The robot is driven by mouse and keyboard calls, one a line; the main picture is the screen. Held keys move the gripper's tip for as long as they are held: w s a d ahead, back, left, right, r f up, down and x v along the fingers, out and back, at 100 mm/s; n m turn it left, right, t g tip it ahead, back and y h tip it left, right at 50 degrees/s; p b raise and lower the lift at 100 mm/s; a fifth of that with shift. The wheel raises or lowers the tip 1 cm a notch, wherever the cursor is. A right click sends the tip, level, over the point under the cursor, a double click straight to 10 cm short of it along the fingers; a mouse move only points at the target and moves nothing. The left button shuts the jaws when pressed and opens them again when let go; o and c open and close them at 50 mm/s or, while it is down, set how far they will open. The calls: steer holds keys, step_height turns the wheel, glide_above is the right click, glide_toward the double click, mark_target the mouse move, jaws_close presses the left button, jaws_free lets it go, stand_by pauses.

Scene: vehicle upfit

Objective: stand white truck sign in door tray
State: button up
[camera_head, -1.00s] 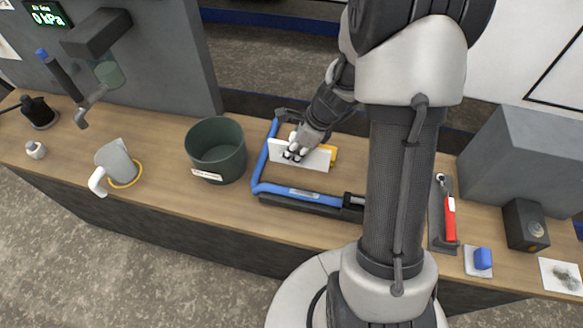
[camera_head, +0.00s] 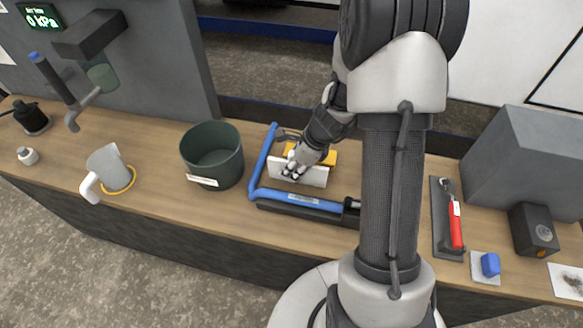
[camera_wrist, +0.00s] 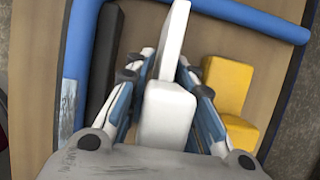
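The white sign (camera_head: 305,176) is a thin upright plate inside a blue tubular frame (camera_head: 263,165), which may be the door tray. My gripper (camera_head: 292,168) is over the sign. In the wrist view, the fingers of my gripper (camera_wrist: 165,68) close on both sides of the white sign (camera_wrist: 174,40), which has a thicker white part toward me. The blue frame (camera_wrist: 75,60) runs along the left and top there. A black bar (camera_wrist: 103,65) lies left of the sign. The sign's lower edge and any contact with the surface are unclear.
A yellow block (camera_head: 325,157) sits just behind the sign, and right of it in the wrist view (camera_wrist: 228,85). A dark green bin (camera_head: 212,160) stands left of the frame. A red-handled tool (camera_head: 456,226), blue block (camera_head: 490,264) and grey box (camera_head: 530,160) are at right.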

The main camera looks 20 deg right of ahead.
steer(key=o, duration=0.4)
steer(key=shift+r, duration=0.1)
